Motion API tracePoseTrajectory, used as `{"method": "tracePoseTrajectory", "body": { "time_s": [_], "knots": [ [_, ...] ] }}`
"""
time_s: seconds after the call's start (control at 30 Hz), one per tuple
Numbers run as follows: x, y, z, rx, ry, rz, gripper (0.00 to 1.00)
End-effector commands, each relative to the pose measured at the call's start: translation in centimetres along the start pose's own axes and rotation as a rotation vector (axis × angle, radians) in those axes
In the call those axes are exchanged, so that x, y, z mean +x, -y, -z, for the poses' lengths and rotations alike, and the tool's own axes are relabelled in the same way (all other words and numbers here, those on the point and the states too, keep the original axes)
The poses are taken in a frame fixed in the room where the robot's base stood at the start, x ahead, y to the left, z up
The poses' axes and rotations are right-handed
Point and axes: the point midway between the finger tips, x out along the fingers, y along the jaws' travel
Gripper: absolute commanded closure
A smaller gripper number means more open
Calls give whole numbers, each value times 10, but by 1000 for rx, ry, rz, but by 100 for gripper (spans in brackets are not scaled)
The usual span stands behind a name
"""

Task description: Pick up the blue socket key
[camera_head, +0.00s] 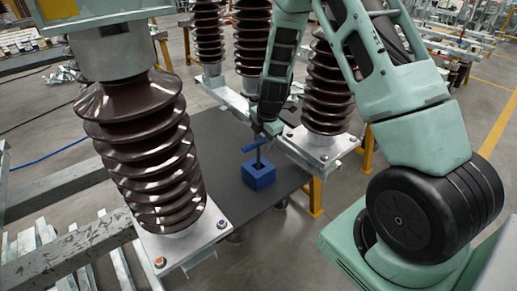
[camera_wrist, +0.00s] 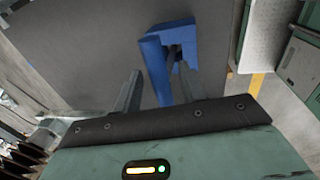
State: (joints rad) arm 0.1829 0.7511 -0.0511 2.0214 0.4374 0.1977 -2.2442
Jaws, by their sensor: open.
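The blue socket key (camera_head: 258,147) has a T-shaped handle and stands upright in a blue square holder (camera_head: 259,178) on the dark grey board. Its lower end is hidden inside the holder. My gripper (camera_head: 268,130) is above and close to the handle, pointing down. In the wrist view the gripper (camera_wrist: 159,72) is open, with a finger on each side of the blue bar that looks like the key's handle (camera_wrist: 154,68). I cannot tell whether either finger touches it. The holder (camera_wrist: 190,50) shows partly behind it.
The grey board (camera_head: 222,140) lies between tall brown ribbed insulators, one at front left (camera_head: 150,150) and one at right (camera_head: 330,90). More insulators stand behind. The board around the holder is clear. Yellow supports (camera_head: 315,197) and metal beams (camera_head: 70,245) stand around it.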

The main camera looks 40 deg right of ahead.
Motion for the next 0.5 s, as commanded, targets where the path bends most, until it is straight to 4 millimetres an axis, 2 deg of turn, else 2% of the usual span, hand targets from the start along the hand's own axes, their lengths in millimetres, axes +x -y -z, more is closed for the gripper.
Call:
{"method": "tracePoseTrajectory", "body": {
  "time_s": [0.13,0.33,0.37,0.5],
  "knots": [
    [9,0,0,1,0,-1,58],
    [10,0,0,0,0,-1,58],
    [10,0,0,0,0,-1,61],
    [9,0,0,0,0,-1,100]
  ]
}}
